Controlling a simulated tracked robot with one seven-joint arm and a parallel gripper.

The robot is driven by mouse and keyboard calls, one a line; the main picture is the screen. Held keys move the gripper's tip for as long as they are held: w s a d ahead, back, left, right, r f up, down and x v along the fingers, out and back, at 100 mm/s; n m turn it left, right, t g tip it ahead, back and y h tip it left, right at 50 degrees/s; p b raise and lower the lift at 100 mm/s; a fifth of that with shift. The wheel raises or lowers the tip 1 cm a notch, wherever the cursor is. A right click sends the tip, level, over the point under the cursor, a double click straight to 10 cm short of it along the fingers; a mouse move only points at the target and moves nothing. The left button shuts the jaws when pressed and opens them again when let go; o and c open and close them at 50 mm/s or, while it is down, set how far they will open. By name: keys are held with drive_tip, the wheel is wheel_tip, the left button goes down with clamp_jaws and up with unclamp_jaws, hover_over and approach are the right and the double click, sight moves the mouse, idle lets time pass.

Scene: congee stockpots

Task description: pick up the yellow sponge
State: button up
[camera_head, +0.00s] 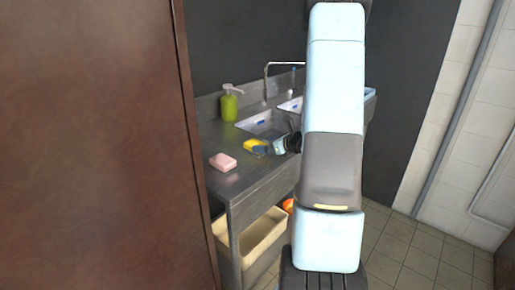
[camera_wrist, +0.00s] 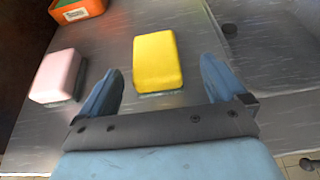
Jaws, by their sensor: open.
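The yellow sponge (camera_head: 255,146) lies flat on the steel counter between a pink sponge (camera_head: 223,162) and the sink. In the wrist view the yellow sponge (camera_wrist: 157,60) sits ahead of my gripper (camera_wrist: 162,80), roughly centred between its two spread blue fingers. The fingers are open and empty. In the head view my gripper (camera_head: 284,145) is just right of the yellow sponge, low over the counter. I cannot tell the exact height gap. My arm hides part of the counter and sinks.
The pink sponge (camera_wrist: 57,75) lies left of my left finger. An orange container (camera_wrist: 78,9) shows at the upper left. A green soap bottle (camera_head: 229,104) stands at the back, beside the sink basin (camera_head: 262,125) with a tall faucet (camera_head: 267,78). A beige bin (camera_head: 250,238) is under the counter.

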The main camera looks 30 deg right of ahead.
sight(257, 143)
drive_tip(key=x, duration=0.5)
drive_tip(key=shift+a, duration=0.25)
drive_tip(key=c, duration=1)
